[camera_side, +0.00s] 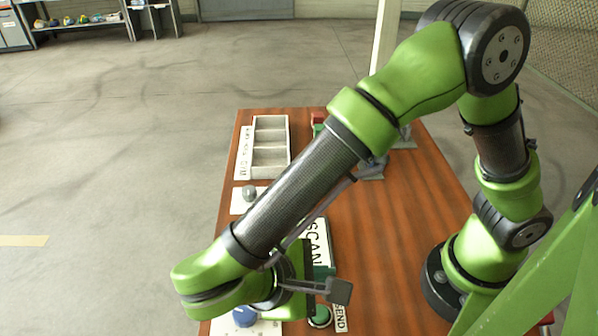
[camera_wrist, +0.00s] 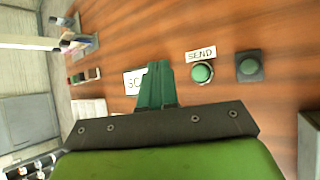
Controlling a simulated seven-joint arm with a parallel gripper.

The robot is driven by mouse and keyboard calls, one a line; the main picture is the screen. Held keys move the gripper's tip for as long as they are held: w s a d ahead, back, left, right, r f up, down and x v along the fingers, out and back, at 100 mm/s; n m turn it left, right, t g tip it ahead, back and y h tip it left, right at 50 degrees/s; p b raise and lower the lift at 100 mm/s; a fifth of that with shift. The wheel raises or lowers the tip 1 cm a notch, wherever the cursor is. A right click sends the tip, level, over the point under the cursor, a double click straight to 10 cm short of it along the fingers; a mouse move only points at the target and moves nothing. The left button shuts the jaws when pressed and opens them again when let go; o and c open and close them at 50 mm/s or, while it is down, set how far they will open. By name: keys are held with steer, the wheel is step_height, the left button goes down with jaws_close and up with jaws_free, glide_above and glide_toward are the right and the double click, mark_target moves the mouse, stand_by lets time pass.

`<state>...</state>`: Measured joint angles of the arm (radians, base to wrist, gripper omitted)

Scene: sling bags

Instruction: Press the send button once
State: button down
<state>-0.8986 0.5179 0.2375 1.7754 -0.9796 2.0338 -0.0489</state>
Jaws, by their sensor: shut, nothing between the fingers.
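The send button (camera_wrist: 202,73) is a round green button in a pale ring, beside a white SEND label (camera_wrist: 200,55) in the wrist view. In the side view the button (camera_side: 320,317) is partly covered by my arm's end, with the label (camera_side: 340,318) to its right. My gripper (camera_wrist: 157,66) is shut and empty, its green fingers pointing over the table. In the wrist view the fingertips are left of the send button and apart from it in the picture. The fingers overlap the SCAN sign (camera_wrist: 132,82). Their height above the table is hard to tell.
A white compartment tray (camera_side: 288,135) lies at the table's far left. A grey knob (camera_side: 249,192) and a blue knob (camera_side: 244,316) are along the left edge. The table's (camera_side: 390,230) right part is mostly clear.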

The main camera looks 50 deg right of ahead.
mark_target(320, 315)
steer(key=shift+f, duration=0.1)
steer(key=shift+f, duration=4.35)
steer(key=shift+f, duration=0.4)
steer(key=shift+f, duration=0.45)
steer(key=shift+r, duration=0.9)
